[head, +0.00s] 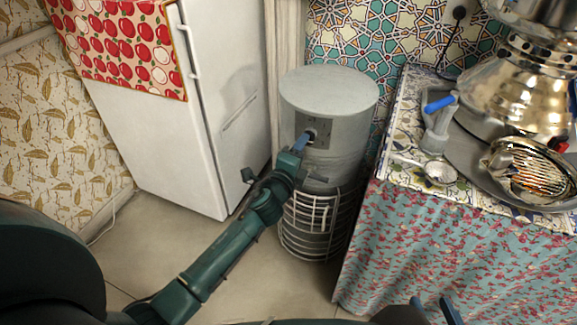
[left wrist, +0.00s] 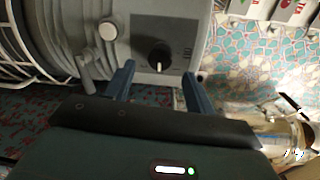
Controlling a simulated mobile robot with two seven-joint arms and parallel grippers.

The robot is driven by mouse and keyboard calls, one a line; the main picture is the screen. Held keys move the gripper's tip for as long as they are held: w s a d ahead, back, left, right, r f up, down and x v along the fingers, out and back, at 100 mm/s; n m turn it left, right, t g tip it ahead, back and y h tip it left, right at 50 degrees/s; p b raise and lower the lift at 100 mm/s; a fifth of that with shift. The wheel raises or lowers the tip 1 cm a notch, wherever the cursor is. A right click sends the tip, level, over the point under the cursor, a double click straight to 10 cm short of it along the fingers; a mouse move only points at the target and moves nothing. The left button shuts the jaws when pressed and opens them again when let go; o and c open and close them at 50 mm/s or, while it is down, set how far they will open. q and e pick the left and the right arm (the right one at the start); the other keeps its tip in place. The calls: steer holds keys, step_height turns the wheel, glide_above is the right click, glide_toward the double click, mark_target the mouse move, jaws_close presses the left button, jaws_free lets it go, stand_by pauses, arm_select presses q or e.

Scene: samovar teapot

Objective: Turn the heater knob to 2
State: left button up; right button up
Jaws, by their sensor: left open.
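The heater (head: 328,92) is a grey cylinder with a wire cage at its lower part, standing between the fridge and the table. In the left wrist view its dark control panel (left wrist: 170,30) carries a round black knob (left wrist: 158,57) with a white pointer mark. The dial marks are too small to read. My left gripper (head: 303,141) is at the panel, and in the head view it hides most of the knob. In the left wrist view its open fingers (left wrist: 160,88) lie to either side of the knob, with no clear contact. My right gripper (head: 434,308) shows two separated blue fingertips at the bottom edge.
A white fridge (head: 215,100) stands left of the heater. To the right, a cloth-covered table (head: 450,250) holds a tray, a samovar (head: 500,90) and a blue-handled tap (head: 438,115). A pale round button (left wrist: 108,30) and a lever (left wrist: 88,72) sit beside the panel.

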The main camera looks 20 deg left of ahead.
arm_select(q)
steer(key=s, duration=0.9)
steer(key=shift+s+a+r+p, duration=0.15)
steer(key=shift+r+p, duration=0.15)
steer(key=shift+r, duration=0.05)
